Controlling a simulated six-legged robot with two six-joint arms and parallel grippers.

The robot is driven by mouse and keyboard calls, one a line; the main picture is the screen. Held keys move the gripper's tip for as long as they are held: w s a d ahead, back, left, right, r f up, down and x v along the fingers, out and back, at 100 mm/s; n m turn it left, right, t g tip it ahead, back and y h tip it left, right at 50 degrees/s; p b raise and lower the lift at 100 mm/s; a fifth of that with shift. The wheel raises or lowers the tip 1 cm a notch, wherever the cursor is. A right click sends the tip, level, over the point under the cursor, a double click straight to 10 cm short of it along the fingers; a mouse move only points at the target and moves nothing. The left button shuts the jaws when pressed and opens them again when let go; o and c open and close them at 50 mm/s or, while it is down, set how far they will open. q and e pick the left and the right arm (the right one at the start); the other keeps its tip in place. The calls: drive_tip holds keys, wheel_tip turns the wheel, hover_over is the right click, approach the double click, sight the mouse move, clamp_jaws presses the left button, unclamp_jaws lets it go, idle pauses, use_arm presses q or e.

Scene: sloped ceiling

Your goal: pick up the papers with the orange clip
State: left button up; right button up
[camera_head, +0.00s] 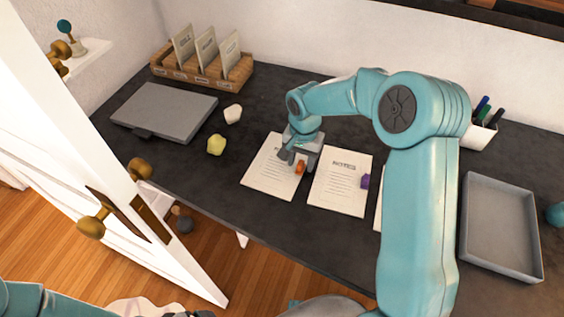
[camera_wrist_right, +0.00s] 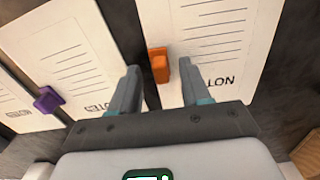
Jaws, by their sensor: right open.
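The papers with the orange clip (camera_head: 264,178) lie flat on the dark desk, the leftmost of the paper stacks in the head view. The orange clip (camera_head: 300,168) sits on their right edge; it also shows in the right wrist view (camera_wrist_right: 159,65). My right gripper (camera_head: 297,158) is over that edge. In the right wrist view its open fingers (camera_wrist_right: 158,85) stand either side of the clip, with nothing held. Whether they touch the desk is unclear. My left arm shows only at the bottom left edge, its gripper barely visible.
Papers with a purple clip (camera_head: 340,187) lie just right of the orange-clip papers; another stack is mostly behind my right arm. A grey tray (camera_head: 500,272) is at the right.

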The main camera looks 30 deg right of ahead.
drive_tip(key=shift+a, duration=0.1)
drive_tip(key=c, duration=0.3)
clamp_jaws()
wheel_tip(320, 180, up, 20)
drive_tip(key=shift+p, duration=0.45)
